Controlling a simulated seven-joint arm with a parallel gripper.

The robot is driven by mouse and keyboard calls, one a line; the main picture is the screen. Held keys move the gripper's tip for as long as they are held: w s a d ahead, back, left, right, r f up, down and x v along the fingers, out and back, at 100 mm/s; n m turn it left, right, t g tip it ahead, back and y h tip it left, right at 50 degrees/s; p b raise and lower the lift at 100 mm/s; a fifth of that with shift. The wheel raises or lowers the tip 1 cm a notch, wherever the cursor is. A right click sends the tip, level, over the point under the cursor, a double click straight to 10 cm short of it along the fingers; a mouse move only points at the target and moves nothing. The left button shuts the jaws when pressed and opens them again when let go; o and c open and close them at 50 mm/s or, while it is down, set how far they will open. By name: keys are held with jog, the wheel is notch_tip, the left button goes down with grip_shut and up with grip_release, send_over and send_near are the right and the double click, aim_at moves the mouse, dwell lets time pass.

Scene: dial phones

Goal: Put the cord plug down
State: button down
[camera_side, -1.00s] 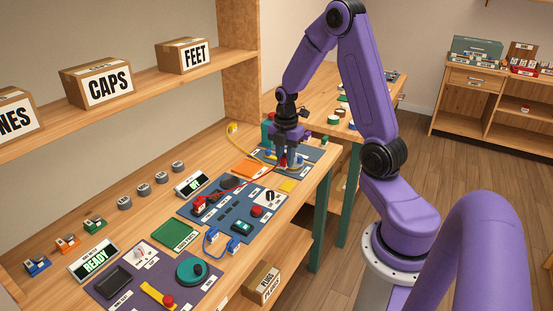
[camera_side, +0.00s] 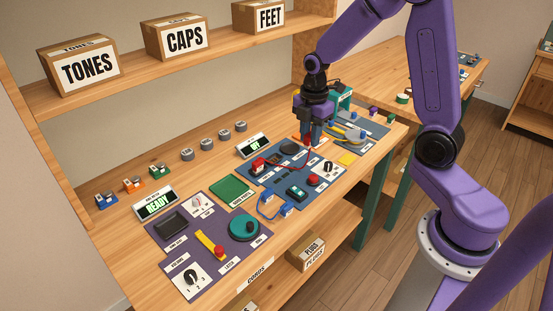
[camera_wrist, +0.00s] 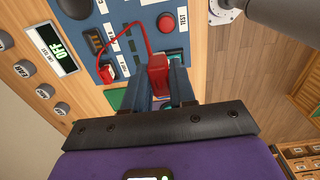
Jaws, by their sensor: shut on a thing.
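My gripper (camera_side: 309,142) is shut on a red cord plug (camera_wrist: 157,72), held between its two blue-grey fingers in the wrist view. The gripper stands over the far part of the blue panel (camera_side: 283,176) in the side view, fingers pointing down. A red cord (camera_wrist: 143,38) loops from the held plug to a second red plug (camera_wrist: 106,72), which sits on the panel and also shows in the side view (camera_side: 259,164). I cannot tell whether the held plug touches the panel.
A red button (camera_side: 313,180), a black knob (camera_side: 328,168) and a blue cord (camera_side: 266,204) are on the near side. A green mat (camera_side: 232,187) and a purple panel (camera_side: 180,240) lie to the left.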

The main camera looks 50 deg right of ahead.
jog(key=shift+w+a+f, duration=0.1)
jog(key=shift+w+a, duration=0.25)
jog(key=shift+w, duration=0.05)
jog(key=w+f, duration=0.4)
jog(key=w, duration=0.4)
send_over(274, 160)
jog(key=f, duration=0.5)
jog(key=shift+s, duration=0.35)
jog(key=shift+w+f, duration=0.15)
jog(key=shift+f, duration=0.8)
jog(key=shift+w+f, duration=0.15)
jog(key=shift+f, duration=0.8)
jog(key=shift+f, duration=0.4)
